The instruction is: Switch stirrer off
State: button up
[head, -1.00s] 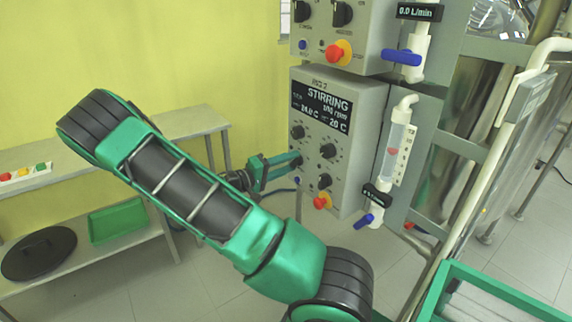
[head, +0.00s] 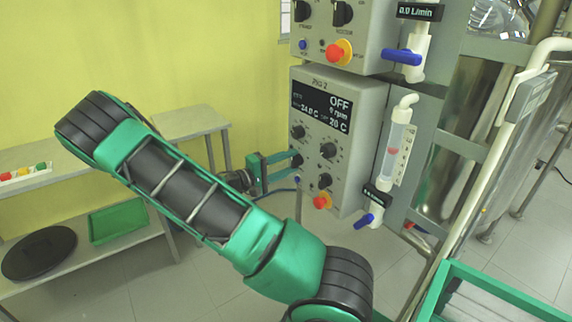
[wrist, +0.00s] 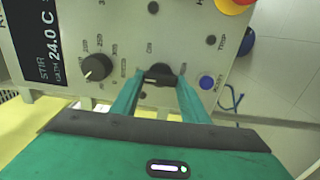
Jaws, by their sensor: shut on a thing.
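The grey control box (head: 335,97) labelled 2 is fixed to the frame. Its display (head: 321,110) reads OFF, 0 rpm, 24.0 C and 20 C. My gripper (head: 294,160) reaches the lower left of its panel from the left. In the wrist view my gripper (wrist: 160,80) is shut on a black knob (wrist: 160,74), one fingertip on each side of it. Another black knob (wrist: 97,67) with a printed scale sits to its left in that view. The display also shows at the wrist view's left edge (wrist: 40,40).
A red emergency button (head: 321,202) is low on the box, with a blue button (wrist: 206,82) near my right finger in the wrist view. A flow meter with a blue valve (head: 365,220) stands right of the box. A second control unit (head: 335,20) is above.

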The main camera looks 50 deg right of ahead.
jog(key=o, duration=1.1)
jog(key=shift+w+a+f, duration=0.1)
jog(key=shift+w+f, duration=0.1)
jog(key=shift+w, duration=0.05)
jog(key=shift+c, duration=0.2)
jog(key=shift+s+r, duration=0.1)
jog(key=v, duration=1)
jog(key=shift+a, duration=0.4)
